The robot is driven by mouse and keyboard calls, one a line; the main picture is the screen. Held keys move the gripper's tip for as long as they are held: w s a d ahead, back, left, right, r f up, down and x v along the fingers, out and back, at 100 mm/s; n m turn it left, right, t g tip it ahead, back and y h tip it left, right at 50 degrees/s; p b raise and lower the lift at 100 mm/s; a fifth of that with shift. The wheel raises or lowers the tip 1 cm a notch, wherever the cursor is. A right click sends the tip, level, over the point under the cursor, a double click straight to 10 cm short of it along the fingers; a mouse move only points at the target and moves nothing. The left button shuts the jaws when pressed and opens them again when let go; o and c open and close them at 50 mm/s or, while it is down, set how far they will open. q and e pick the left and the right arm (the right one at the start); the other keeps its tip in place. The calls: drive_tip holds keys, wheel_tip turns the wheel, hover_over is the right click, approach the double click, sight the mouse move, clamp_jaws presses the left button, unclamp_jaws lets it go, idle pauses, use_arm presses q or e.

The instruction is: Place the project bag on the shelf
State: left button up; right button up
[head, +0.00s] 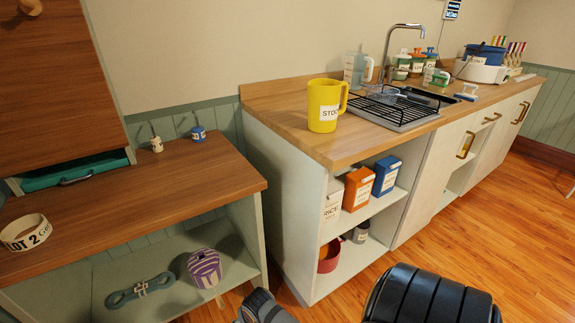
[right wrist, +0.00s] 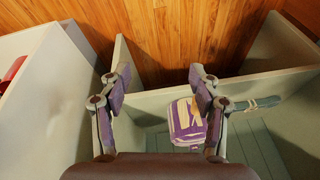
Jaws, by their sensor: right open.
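A purple-and-white striped bag (head: 205,268), which looks like the project bag, sits on the lower board of the wooden-topped unit at left. It also shows in the right wrist view (right wrist: 187,122), beyond and partly beside the right finger. My right gripper (right wrist: 160,78) is open, with nothing between its fingers. The bag is near the right finger; I cannot tell whether they touch. The lower shelf (head: 232,262) of the unit is pale. My left gripper is not in view.
A blue-grey rope-like bundle (head: 140,288) lies left of the bag. The counter at right has open shelves with boxes (head: 357,188) and a red pot (head: 329,256).

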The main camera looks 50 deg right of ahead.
drive_tip(key=s+d+f+n+g, duration=0.1)
drive_tip(key=s+f+n, duration=0.4)
drive_tip(key=s+f, duration=0.5)
drive_tip(key=s+g, duration=0.1)
drive_tip(key=s, duration=0.3)
drive_tip(key=shift+s+f+n, duration=0.3)
drive_tip(key=shift+s, duration=0.05)
drive_tip(key=shift+d, duration=0.1)
use_arm(q)
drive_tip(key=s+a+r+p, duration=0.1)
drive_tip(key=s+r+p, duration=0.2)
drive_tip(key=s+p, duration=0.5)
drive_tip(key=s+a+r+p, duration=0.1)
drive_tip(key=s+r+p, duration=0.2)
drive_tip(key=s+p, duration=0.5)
drive_tip(key=p, duration=0.7)
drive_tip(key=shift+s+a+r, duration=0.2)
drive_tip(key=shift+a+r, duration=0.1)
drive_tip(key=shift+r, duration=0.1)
use_arm(e)
drive_tip(key=s+d+r, duration=0.1)
drive_tip(key=s+r, duration=0.2)
drive_tip(key=s, duration=0.5)
drive_tip(key=s+d+r, duration=0.1)
drive_tip(key=s+r, duration=0.2)
drive_tip(key=s, duration=0.5)
drive_tip(key=shift+s+d+r+g, duration=0.15)
drive_tip(key=shift+d+r+g, duration=0.15)
drive_tip(key=shift+r, duration=0.1)
